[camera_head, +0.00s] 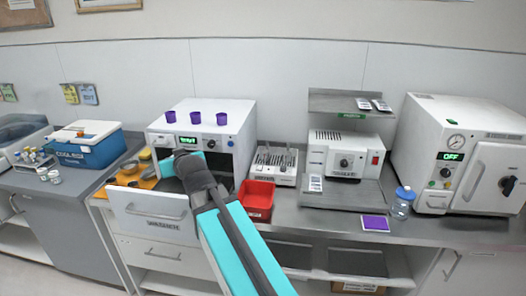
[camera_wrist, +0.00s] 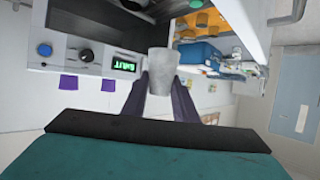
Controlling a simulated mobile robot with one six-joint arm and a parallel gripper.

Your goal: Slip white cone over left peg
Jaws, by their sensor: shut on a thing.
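My gripper (camera_wrist: 162,90) is shut on a pale grey-white cone (camera_wrist: 161,70), which sits between its two dark fingers in the wrist view. In the head view my gripper (camera_head: 186,160) is in front of the white oven-like unit (camera_head: 229,135), and the cone cannot be made out there. A small white stand (camera_head: 285,181) with several thin upright rods (camera_head: 275,158) is to the right of my gripper, apart from it. I cannot tell which rod is the left peg.
Three purple cups (camera_head: 195,118) stand on top of the white unit. An open drawer (camera_head: 150,214) juts out at the left. A red bin (camera_head: 259,199) sits in front of the rod stand. A blue-lidded jar (camera_head: 402,203) and purple pad (camera_head: 375,223) are farther right.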

